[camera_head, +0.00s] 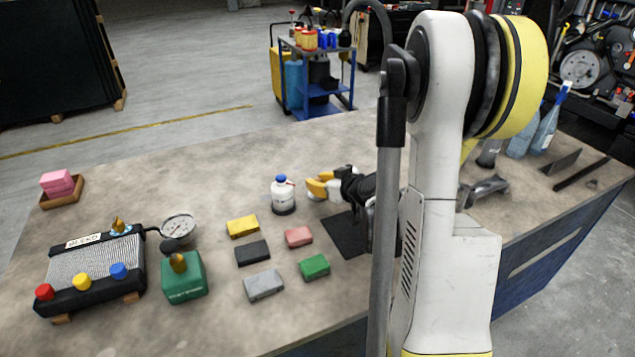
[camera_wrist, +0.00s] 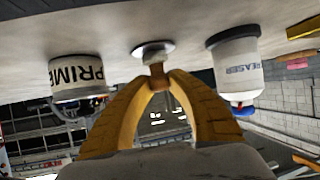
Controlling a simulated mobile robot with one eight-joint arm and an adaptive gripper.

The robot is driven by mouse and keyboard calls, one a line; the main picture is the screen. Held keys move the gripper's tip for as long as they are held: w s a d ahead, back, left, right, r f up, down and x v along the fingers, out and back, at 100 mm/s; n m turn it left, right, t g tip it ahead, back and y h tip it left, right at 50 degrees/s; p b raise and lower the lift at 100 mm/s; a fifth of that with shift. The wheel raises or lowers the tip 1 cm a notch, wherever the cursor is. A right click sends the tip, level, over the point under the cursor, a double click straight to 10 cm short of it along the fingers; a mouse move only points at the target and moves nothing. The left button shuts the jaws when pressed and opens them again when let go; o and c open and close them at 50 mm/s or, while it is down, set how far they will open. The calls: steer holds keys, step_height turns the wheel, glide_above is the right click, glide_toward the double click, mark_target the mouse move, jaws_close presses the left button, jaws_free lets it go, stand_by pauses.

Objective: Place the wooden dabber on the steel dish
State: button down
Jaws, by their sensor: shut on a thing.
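The wooden dabber (camera_wrist: 157,75) is a small brown piece pinched between the yellow fingertips of my gripper (camera_wrist: 157,80) in the wrist view, which is upside down. The steel dish (camera_wrist: 152,49) is a small round shiny piece on the bench, directly in line with the dabber's end. I cannot tell whether the dabber touches the dish or hangs just above it. In the head view my gripper (camera_head: 318,187) is low over the bench, right of a white bottle (camera_head: 283,195). I cannot make out the dabber or dish there.
A PRIMER container (camera_wrist: 77,76) and the degreaser bottle (camera_wrist: 236,66) flank the dish closely. A black mat (camera_head: 346,235), several coloured blocks (camera_head: 243,226), a green box (camera_head: 183,281), a gauge (camera_head: 179,228) and a radiator-like unit (camera_head: 95,262) occupy the bench.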

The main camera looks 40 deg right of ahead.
steer(key=c, duration=1.3)
jaws_free()
steer(key=shift+f, duration=0.1)
steer(key=shift+r+p, duration=0.25)
steer(key=shift+p, duration=0.05)
steer(key=p+v, duration=0.3)
steer(key=v, duration=0.9)
steer(key=a, duration=0.3)
steer(key=w+a+r+g+y, duration=0.1)
steer(key=a, duration=0.3)
steer(key=a+g, duration=0.1)
steer(key=a, duration=0.2)
steer(key=shift+w+a+r+n+y, duration=0.25)
steer(key=shift+a+r+n+y, duration=0.05)
steer(key=shift+r, duration=0.1)
steer(key=shift+s+a+r+g+h, duration=0.15)
steer(key=shift+s+a+r+g, duration=0.55)
steer(key=shift+s+a, duration=1.5)
steer(key=shift+s+a+r+g+h, duration=0.2)
steer(key=shift+s+a+r+g, duration=0.6)
steer(key=shift+a, duration=2.3)
steer(key=shift+s+a+r+g+h, duration=0.25)
steer(key=shift+s+a+r, duration=0.7)
steer(key=shift+s+a, duration=1.5)
